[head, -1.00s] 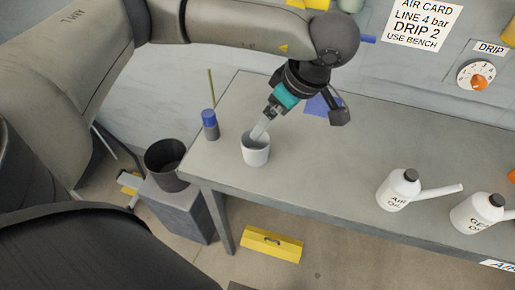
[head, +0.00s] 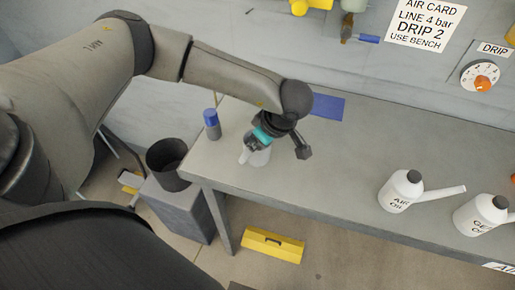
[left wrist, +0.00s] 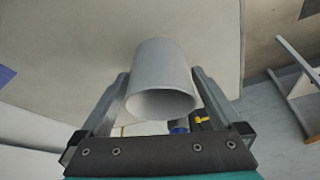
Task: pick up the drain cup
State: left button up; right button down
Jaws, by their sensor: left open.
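The drain cup is a pale grey cup (head: 259,158) standing on the bench near its left end. In the head view my left gripper (head: 247,156) is at the cup and covers much of it. In the left wrist view the cup (left wrist: 160,80) sits between the two open fingers of my left gripper (left wrist: 160,92), its round mouth facing the camera. One finger is on each side of it. I cannot tell whether either finger touches it. My right gripper is not in view.
A blue-capped bottle (head: 211,125) stands just left of the cup. A blue sheet (head: 327,107) lies behind. Two white spouted bottles, one marked air oil (head: 400,192), another (head: 481,214), stand at the right. A dark bin (head: 168,163) is beside the bench (head: 330,185). The middle of the bench is clear.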

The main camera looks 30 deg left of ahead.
pick_arm(q)
jog(key=c, duration=1.2)
jog(key=shift+r, duration=0.15)
